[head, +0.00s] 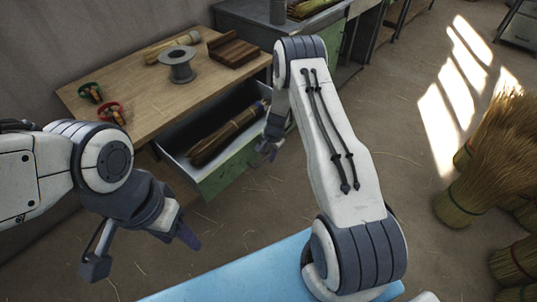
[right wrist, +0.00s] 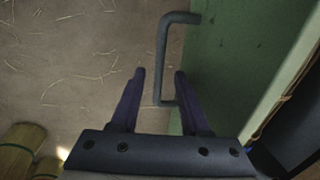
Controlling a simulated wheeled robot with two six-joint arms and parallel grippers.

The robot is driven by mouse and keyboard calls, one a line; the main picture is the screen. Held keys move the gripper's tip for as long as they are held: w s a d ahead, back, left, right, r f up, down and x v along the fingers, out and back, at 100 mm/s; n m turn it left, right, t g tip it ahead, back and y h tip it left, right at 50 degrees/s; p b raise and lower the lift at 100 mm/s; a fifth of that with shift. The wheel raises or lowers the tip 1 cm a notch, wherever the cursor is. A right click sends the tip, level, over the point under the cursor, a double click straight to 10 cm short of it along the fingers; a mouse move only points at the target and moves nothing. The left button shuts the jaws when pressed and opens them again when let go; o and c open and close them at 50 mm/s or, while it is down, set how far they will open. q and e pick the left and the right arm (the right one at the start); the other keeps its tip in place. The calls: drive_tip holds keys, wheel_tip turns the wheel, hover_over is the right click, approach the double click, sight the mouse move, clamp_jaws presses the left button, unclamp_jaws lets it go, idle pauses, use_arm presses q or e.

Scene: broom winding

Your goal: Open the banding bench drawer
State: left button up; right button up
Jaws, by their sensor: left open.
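The banding bench (head: 140,90) has a wooden top, and its drawer (head: 226,172) with a green front is pulled out. A brown bundle lies inside. My right gripper (head: 264,152) is at the drawer front, partly hidden by its arm. In the right wrist view, the grey bar handle (right wrist: 164,60) runs along the green drawer front (right wrist: 225,65). My right gripper (right wrist: 159,85) is open, its fingers on either side of the handle's lower end; contact cannot be told. My left gripper (head: 142,250) is open and empty, left of and nearer than the drawer.
Straw bundles (head: 480,150) stand at right. A blue surface (head: 235,275) lies in front. Floor beyond the drawer is clear.

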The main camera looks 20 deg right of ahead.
wheel_tip(320, 180, up, 10)
drive_tip(key=s, duration=0.2)
drive_tip(key=shift+d+p, duration=0.3)
drive_tip(key=shift+d, duration=0.1)
drive_tip(key=shift+r, duration=0.1)
idle(0.3)
drive_tip(key=s+a+r+n+p, duration=0.1)
drive_tip(key=s+a+r+n, duration=0.2)
drive_tip(key=a+r, duration=0.3)
drive_tip(key=s+a+r+n+y+p, duration=0.1)
drive_tip(key=s+a+r+n, duration=0.2)
drive_tip(key=a+r, duration=0.3)
drive_tip(key=s+a+r+n+p, duration=0.1)
drive_tip(key=s+a+r+n, duration=0.2)
drive_tip(key=a+r, duration=0.35)
drive_tip(key=s+a+r+n+g+p, duration=0.1)
drive_tip(key=s+r+n, duration=0.4)
drive_tip(key=s, duration=0.6)
drive_tip(key=s+a+r+n+g+p, duration=0.1)
drive_tip(key=s+a+r+n, duration=0.2)
drive_tip(key=s, duration=0.9)
wheel_tip(320, 180, up, 3)
drive_tip(key=n, duration=0.3)
drive_tip(key=shift+s+a+f+h+p, duration=0.2)
drive_tip(key=shift+s+h+p, duration=0.1)
drive_tip(key=shift+h+p, duration=0.1)
